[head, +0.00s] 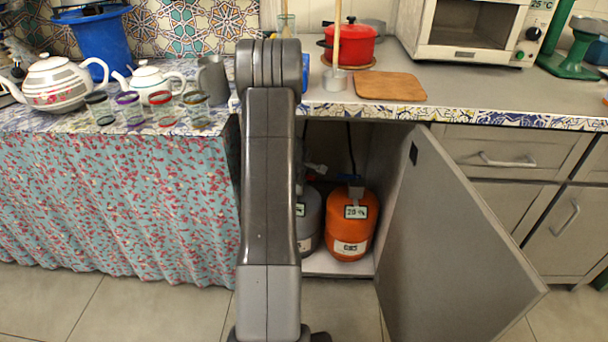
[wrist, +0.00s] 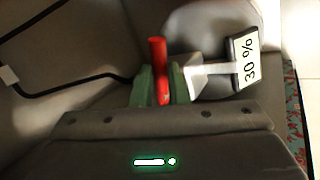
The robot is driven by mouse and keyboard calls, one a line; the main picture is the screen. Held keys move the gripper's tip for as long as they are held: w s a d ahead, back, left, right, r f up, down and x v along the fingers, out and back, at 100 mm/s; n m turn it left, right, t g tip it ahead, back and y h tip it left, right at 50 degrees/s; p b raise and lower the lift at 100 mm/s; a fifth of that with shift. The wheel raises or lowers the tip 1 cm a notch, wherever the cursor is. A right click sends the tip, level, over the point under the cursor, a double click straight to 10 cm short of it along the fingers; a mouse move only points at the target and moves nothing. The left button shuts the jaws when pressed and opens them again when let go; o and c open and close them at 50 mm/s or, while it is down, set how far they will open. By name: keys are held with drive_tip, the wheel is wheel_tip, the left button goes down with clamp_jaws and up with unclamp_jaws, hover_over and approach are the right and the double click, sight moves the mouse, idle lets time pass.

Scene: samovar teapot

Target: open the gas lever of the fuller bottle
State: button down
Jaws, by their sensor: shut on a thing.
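In the wrist view my gripper (wrist: 161,86) is shut on a red lever (wrist: 157,60), with a green pad on each side of it. The lever joins a pale metal valve (wrist: 200,78) beside a tag (wrist: 244,57) reading 30 %. A rounded grey bottle body (wrist: 215,25) lies behind the valve. In the head view the grey bottle (head: 309,225) stands in the open cabinet, partly hidden by my arm. The orange bottle (head: 348,228) stands to its right with a tag (head: 355,211) that seems to read 20 %. My gripper is hidden there.
The cabinet door (head: 450,240) stands open on the right. A flowered curtain (head: 110,205) hangs on the left. The counter above holds teapots, glasses, a red pot (head: 352,44) and a wooden board (head: 389,87). A black hose (wrist: 70,83) runs left of the lever.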

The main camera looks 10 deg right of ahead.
drive_tip(key=shift+s+a+m+g+h+b, duration=0.15)
drive_tip(key=shift+a+m+g+h+b, duration=0.2)
drive_tip(key=shift+m, duration=0.6)
drive_tip(key=shift+s+a+m+g+h+b, duration=0.1)
drive_tip(key=shift+a+m+g+h+b, duration=0.25)
drive_tip(key=shift+m, duration=0.6)
drive_tip(key=c, duration=1.4)
unclamp_jaws()
drive_tip(key=shift+d, duration=0.1)
